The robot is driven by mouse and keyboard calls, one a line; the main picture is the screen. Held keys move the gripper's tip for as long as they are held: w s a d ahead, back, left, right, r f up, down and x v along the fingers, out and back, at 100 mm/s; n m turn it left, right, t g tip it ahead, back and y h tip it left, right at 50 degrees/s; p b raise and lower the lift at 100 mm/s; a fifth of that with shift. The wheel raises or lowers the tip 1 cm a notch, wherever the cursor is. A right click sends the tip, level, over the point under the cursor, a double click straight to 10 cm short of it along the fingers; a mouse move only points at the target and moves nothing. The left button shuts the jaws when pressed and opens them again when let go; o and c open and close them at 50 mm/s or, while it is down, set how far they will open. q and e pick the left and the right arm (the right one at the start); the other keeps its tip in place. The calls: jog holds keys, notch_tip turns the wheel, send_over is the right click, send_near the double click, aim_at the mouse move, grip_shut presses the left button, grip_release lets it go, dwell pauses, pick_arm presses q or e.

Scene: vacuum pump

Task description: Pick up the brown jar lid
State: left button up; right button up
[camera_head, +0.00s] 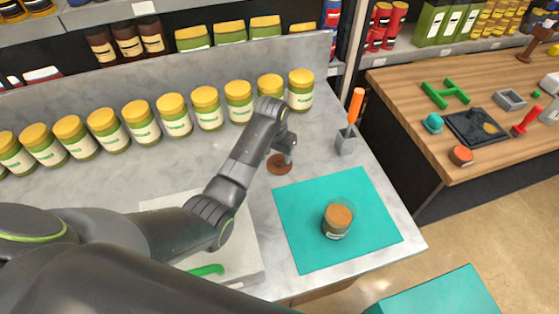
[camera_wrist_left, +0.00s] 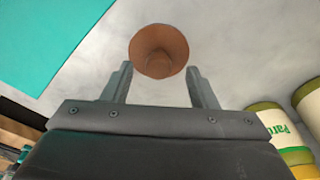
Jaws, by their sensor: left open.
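The brown jar lid (camera_head: 279,165) is a round disc with a raised middle, lying on the grey marble counter left of the teal mat. In the left wrist view the lid (camera_wrist_left: 159,52) is just beyond and between the fingertips. My left gripper (camera_head: 284,146) hangs over the lid in the head view and hides part of it. Its two fingers (camera_wrist_left: 160,82) are apart with nothing held between them. My right gripper does not show.
The teal mat (camera_head: 290,240) lies right of the lid. A row of yellow-lidded jars (camera_head: 207,108) stands behind my left arm. A grey holder (camera_head: 346,141) with an orange-handled tool stands at the back right. A white board (camera_head: 245,250) with a green handle lies in front.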

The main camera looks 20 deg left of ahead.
aim_at(280, 157)
pick_arm(q)
jog(key=shift+w+d+f+p, duration=0.15)
jog(key=shift+w+f, duration=0.1)
jog(key=shift+f, duration=0.6)
jog(key=shift+w+d+f+p, duration=0.1)
jog(key=shift+w+f+p, duration=0.1)
jog(key=shift+f, duration=0.65)
jog(key=shift+c, duration=0.3)
jog(key=c, duration=1)
